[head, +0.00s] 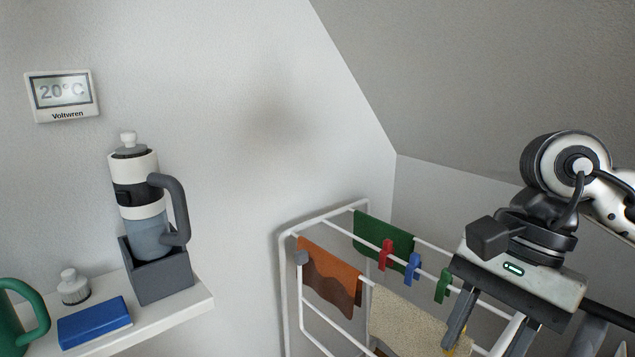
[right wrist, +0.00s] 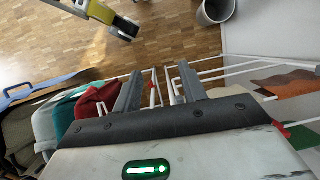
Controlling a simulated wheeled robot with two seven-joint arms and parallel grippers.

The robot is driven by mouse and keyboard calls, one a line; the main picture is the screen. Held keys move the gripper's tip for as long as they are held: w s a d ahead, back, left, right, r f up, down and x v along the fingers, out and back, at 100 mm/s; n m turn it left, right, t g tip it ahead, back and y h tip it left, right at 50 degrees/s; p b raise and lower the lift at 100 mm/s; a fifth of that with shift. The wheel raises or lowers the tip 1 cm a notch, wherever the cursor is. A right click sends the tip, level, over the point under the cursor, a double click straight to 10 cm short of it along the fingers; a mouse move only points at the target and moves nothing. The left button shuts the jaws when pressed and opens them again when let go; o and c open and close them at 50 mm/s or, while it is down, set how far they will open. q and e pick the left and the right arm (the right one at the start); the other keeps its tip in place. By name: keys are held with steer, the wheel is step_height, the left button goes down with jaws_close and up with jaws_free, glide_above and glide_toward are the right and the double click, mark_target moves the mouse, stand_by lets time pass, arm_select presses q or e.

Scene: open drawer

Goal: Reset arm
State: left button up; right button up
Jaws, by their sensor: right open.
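My right gripper (head: 487,338) is at the right of the head view, pointing down over the drying rack (head: 288,290). Its two fingers are spread apart with nothing between them. In the right wrist view the open fingers (right wrist: 160,85) reach over white rack bars, with the wooden floor beyond. I cannot tell whether the fingers touch the rack. My left gripper is not in view. No drawer shows in either view.
Orange (head: 330,277), green (head: 384,236) and beige cloths (head: 405,322) hang on the rack with coloured pegs. A shelf (head: 185,308) at left holds a bottle (head: 148,225) in a grey holder and a blue box (head: 94,322). A grey bin (right wrist: 214,10) stands on the floor.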

steer(key=s+a+r+m+g+y, duration=0.25)
steer(key=a+m+y, duration=0.25)
steer(key=a+y, duration=0.3)
steer(key=s+a+r+m+g+y, duration=0.1)
steer(key=s+a+m+g+y, duration=0.2)
steer(key=a+y, duration=0.5)
steer(key=w+d+f+m+t+y, duration=0.15)
steer(key=w+m+t, duration=0.35)
steer(key=m+t, duration=0.65)
steer(key=w+d+f+m+t, duration=0.15)
steer(key=w+m+t, duration=0.25)
steer(key=m+t, duration=0.75)
steer(key=w+d+f+m+t+h, duration=0.2)
steer(key=d+f+m+t+h, duration=0.15)
steer(key=f+m+h, duration=1.05)
steer(key=s+d+f+m+g+h, duration=0.1)
steer(key=s+d+f+m+g, duration=0.1)
steer(key=f+m, duration=0.3)
steer(key=s+d+f+m+g+h, duration=0.1)
steer(key=s+d+f+m+g, duration=0.1)
steer(key=s+f+m, duration=0.3)
steer(key=s+d+f+m+g+h, duration=0.1)
steer(key=s+d+f+m+g, duration=0.1)
steer(key=s+f+m+g, duration=0.2)
step_height(320, 180, down, 4)
steer(key=shift+d+r+m+h, duration=0.15)
steer(key=shift+d+m+h, duration=0.1)
steer(key=shift+m+h, duration=0.15)
